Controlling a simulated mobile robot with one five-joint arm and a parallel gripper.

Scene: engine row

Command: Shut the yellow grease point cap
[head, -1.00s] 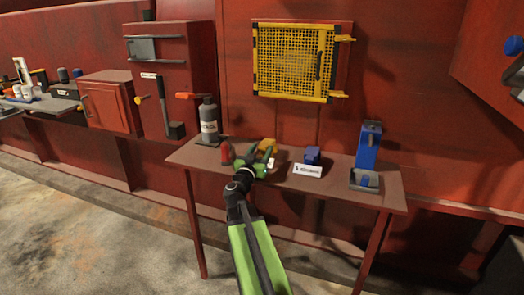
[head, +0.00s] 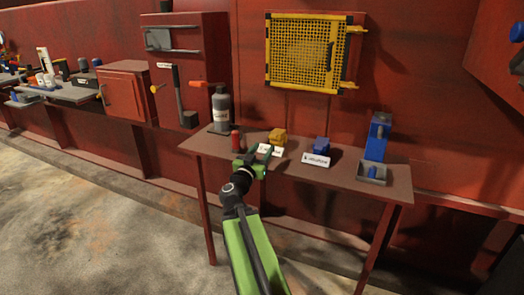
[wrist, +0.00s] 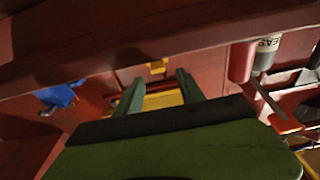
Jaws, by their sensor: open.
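The yellow grease point (head: 278,138) stands on the brown table, left of a blue one (head: 321,146). It is small in the head view, and I cannot tell how its cap sits. My gripper (head: 262,157) is at the table's near edge, in front of the yellow grease point and apart from it. In the wrist view, which looks upside down, the yellow grease point (wrist: 158,66) lies beyond my open gripper (wrist: 158,88). Nothing is between the fingers.
A red can (head: 236,141) and a grey bottle (head: 222,108) stand left of the yellow grease point. White label cards (head: 316,160) lie along the front. A blue device (head: 377,138) stands on the right of the table (head: 350,178). A yellow mesh guard (head: 308,52) hangs behind.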

